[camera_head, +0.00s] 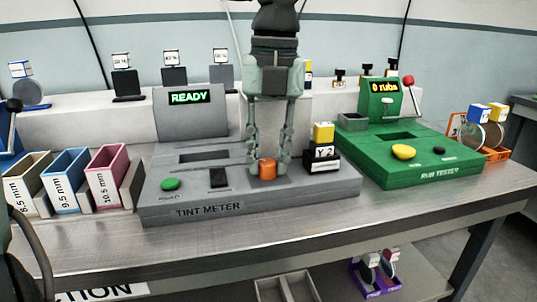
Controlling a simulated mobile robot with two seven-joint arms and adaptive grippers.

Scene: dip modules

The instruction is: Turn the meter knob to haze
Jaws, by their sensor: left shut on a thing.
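The grey tint meter (190,214) stands on the steel bench, its display (189,97) reading READY. Its orange knob (267,170) is on the right part of the meter's top. My left gripper (267,167) comes down from above, with one finger on each side of the knob, shut on it. The fingers and knob cover the knob's surroundings, and I cannot read any haze mark or tell which way the knob points. A green button (170,184) and a black slider-like part (218,178) sit left of the knob. My right gripper is not in view.
A black block with a yellow-topped cube (324,132) stands close right of the knob. The green rub tester (420,160) is further right. Labelled bins (110,180) stand left of the meter. The bench front (330,225) is clear.

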